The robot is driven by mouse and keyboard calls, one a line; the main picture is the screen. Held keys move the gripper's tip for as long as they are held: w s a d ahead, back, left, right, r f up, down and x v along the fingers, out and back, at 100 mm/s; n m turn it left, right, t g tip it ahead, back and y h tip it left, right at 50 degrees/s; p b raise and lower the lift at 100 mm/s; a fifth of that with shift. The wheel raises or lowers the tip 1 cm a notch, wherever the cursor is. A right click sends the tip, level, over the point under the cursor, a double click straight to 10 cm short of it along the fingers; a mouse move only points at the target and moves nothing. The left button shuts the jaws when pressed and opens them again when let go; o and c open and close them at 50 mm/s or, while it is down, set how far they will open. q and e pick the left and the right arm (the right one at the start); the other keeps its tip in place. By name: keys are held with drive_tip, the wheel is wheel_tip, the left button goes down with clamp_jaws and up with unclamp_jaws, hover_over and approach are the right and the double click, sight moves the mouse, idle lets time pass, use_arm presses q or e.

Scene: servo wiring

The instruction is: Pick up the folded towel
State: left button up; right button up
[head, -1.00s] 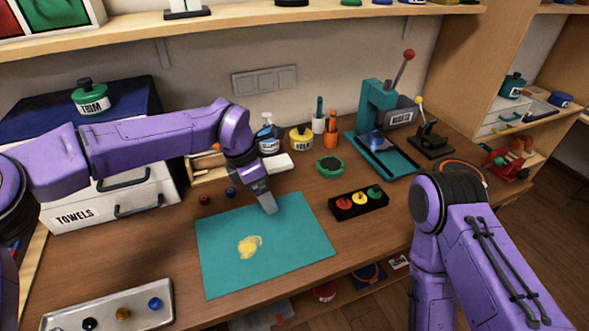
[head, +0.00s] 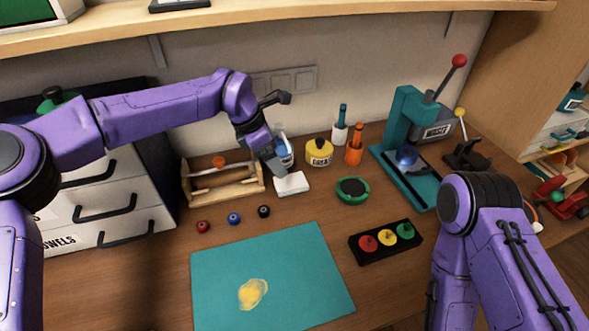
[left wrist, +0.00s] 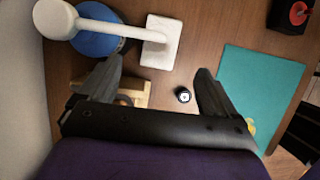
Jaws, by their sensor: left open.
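The folded towel (head: 291,184) is a small flat white block on the wooden bench, in front of a spray bottle (head: 285,150). My left gripper (head: 278,166) is above and just behind the towel in the head view and hides part of the bottle. In the left wrist view my left gripper (left wrist: 160,70) is open, with nothing between its fingers. Whether it touches anything is not clear. My right arm shows at the right, but its gripper is out of view.
The spray bottle (left wrist: 95,35) stands close beside the towel. A wooden tool carrier (head: 222,186) is left of it, a yellow pot (head: 319,152) and green round dish (head: 353,190) right. Small knobs (head: 234,218) lie in front. A teal mat (head: 305,275) leaves open room.

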sight(291, 181)
use_arm(q)
drive_tip(key=shift+w+d+f+p, duration=0.1)
drive_tip(key=shift+w+f+p, duration=0.3)
drive_tip(key=shift+f, duration=0.45)
drive_tip(key=shift+s+d+f, duration=0.25)
drive_tip(key=shift+d+f, duration=0.25)
drive_tip(key=shift+f, duration=0.1)
drive_tip(key=shift+s+d+f, duration=0.25)
drive_tip(key=shift+d+f, duration=0.2)
drive_tip(key=shift+f, duration=0.15)
drive_tip(key=x, duration=0.1)
drive_tip(key=p+x, duration=0.1)
drive_tip(key=x, duration=0.3)
drive_tip(key=shift+w+f+p, duration=0.25)
drive_tip(key=shift+w+p, duration=0.05)
drive_tip(key=shift+w, duration=0.15)
drive_tip(key=shift+s, duration=0.15)
use_arm(e)
wheel_tip(291, 181, up, 3)
drive_tip(key=shift+w+a+f, duration=0.15)
drive_tip(key=shift+f, duration=0.05)
use_arm(q)
drive_tip(key=shift+c, duration=0.9)
drive_tip(key=c, duration=0.9)
